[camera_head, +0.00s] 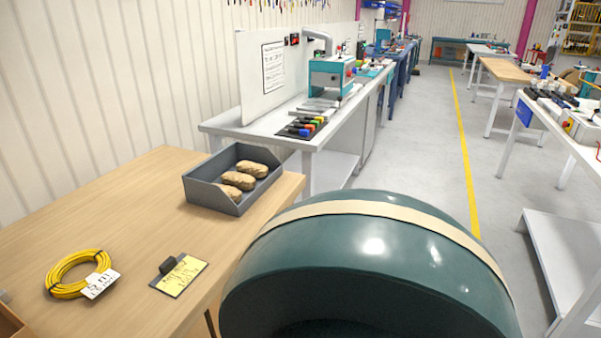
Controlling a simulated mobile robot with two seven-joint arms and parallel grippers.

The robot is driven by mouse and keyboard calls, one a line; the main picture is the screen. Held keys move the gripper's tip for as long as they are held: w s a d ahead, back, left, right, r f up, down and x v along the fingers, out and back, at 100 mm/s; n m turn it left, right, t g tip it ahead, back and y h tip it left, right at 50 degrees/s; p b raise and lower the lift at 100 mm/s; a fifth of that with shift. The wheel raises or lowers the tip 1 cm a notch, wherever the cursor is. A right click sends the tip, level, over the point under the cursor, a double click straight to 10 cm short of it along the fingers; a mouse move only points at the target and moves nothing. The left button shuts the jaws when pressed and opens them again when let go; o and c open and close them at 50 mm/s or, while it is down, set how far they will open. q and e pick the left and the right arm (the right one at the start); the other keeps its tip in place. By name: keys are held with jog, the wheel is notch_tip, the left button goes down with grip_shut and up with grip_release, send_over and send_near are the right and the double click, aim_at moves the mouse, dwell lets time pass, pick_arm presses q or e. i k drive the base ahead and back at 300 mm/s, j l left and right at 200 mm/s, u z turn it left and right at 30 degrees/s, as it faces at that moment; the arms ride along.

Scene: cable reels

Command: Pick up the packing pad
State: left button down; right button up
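Three brown, crumpled, paper-like pads lie in an open grey bin (213,199) on the wooden table. One is at the back (252,168), one in the middle (238,180) and one at the front (230,193). They look like the packing pads, and no other pad shows. The bin stands at the table's far right corner. Neither of my grippers shows in the head view.
The wooden table (130,220) also bears a yellow cable coil (70,274) with a white tag and a clipboard (180,274) with a yellow note. A cardboard-coloured edge shows at bottom left. A white workbench (258,128) stands behind. Grey floor (430,150) is open at right.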

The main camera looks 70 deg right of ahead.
aim_at(240, 182)
jog(key=z, duration=2)
jog(key=i+l+u, duration=0.2)
jog(key=i+l, duration=0.15)
jog(key=l, duration=0.25)
jog(key=i+l, duration=0.15)
jog(key=l, duration=0.2)
jog(key=i+l+u, duration=0.25)
jog(key=l, duration=0.4)
jog(key=i+l+u, duration=0.1)
jog(key=l, duration=0.25)
jog(key=i, duration=0.1)
